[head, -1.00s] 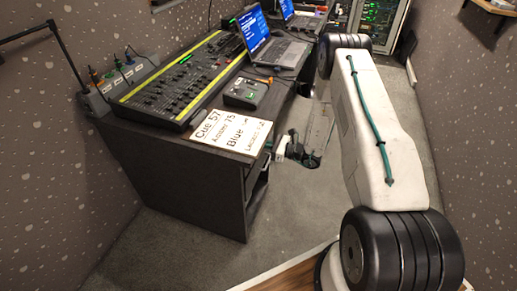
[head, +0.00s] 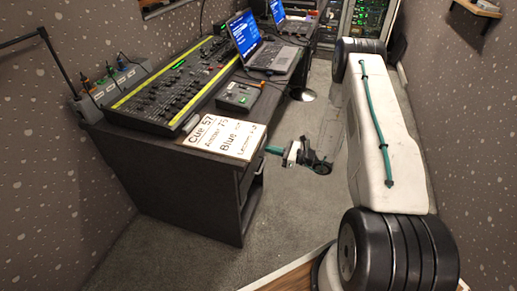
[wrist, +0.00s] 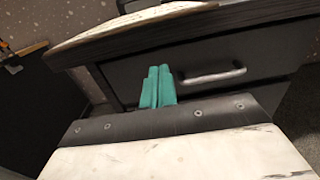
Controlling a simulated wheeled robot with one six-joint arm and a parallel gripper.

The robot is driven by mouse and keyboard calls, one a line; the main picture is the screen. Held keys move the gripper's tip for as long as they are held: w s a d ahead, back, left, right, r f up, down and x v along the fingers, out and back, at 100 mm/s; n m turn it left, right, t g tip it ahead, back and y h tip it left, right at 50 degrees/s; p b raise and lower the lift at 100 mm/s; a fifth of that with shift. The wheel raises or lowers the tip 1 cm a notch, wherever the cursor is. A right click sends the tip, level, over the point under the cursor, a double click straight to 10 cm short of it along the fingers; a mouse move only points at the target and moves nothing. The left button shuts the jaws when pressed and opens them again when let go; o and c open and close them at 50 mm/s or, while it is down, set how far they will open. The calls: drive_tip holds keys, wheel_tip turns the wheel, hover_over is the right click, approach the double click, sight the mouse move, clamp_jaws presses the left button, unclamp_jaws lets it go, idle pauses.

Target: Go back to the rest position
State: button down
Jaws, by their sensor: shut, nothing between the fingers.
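My gripper (head: 273,150) has teal fingers and is low beside the right end of the dark desk (head: 190,190), near the edge where the cue sign lies. In the wrist view its two teal fingers (wrist: 158,88) are together with nothing between them. They are in front of a dark drawer front (wrist: 205,85) with a metal handle (wrist: 213,76). I cannot tell if they touch it. The lighting console (head: 175,85) with its faders stands on the desk, apart from my gripper. My own white arm fills the right of the head view.
The cue sign (head: 222,136) lies at the desk's near right edge. A small control box (head: 239,95) and a laptop (head: 262,50) stand behind it. Grey carpet (head: 310,185) is clear right of the desk. A speckled wall (head: 470,130) is close on the right.

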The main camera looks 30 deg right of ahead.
drive_tip(key=v, duration=0.7)
drive_tip(key=shift+a, duration=0.2)
drive_tip(key=s+a+n+g+y, duration=0.2)
drive_tip(key=s+a+g, duration=0.1)
drive_tip(key=s, duration=0.1)
drive_tip(key=s+a+r+n+g+h, duration=0.3)
drive_tip(key=s+r+n, duration=0.5)
drive_tip(key=r, duration=0.5)
drive_tip(key=s+a+r+n+g+h, duration=0.2)
drive_tip(key=s+a+r+n+h, duration=0.4)
drive_tip(key=r, duration=0.7)
drive_tip(key=s+a+r+n+g+h, duration=0.3)
drive_tip(key=s+a+r+n+h, duration=0.1)
drive_tip(key=s+r+n, duration=0.7)
drive_tip(key=shift+s+a+r+g+h, duration=0.35)
drive_tip(key=shift+s+r+h, duration=0.45)
drive_tip(key=shift+s+r, duration=0.8)
